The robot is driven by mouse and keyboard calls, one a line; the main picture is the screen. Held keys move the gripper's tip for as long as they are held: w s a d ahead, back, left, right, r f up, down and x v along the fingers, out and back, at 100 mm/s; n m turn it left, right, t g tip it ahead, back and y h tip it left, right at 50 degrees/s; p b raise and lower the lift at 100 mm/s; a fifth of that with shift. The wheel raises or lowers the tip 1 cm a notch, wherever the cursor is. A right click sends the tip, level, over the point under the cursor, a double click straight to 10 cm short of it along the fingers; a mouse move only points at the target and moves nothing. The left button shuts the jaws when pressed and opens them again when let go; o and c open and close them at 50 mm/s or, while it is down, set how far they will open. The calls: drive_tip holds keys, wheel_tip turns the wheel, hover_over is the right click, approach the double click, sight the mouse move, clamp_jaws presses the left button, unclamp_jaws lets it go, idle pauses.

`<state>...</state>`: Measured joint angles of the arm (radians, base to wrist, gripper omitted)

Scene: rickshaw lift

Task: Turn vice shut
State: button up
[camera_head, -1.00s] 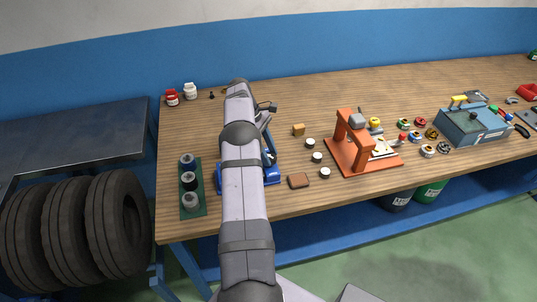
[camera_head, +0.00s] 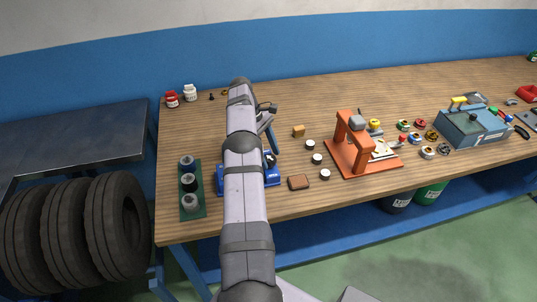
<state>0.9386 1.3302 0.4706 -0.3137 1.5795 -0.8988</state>
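A blue vice (camera_head: 272,177) stands near the front edge of the wooden workbench, left of centre. My grey arm passes over it and hides much of its middle, so the gap of its jaws cannot be seen. A blue upright part (camera_head: 271,138) shows just right of my arm, above the vice. My gripper (camera_head: 268,109) is partly visible at the far end of my arm, dark grey and close to this blue part. Whether it touches the part, and whether its fingers are open or shut, I cannot tell.
A green strip (camera_head: 193,211) with grey cylinders lies left of the vice. Red and white jars (camera_head: 190,93) stand at the back left. The back middle is clear.

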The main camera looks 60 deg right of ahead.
sight(268, 157)
idle(0.3)
wheel_tip(268, 157, up, 10)
drive_tip(key=p, duration=0.2)
drive_tip(key=shift+p, duration=0.4)
idle(0.3)
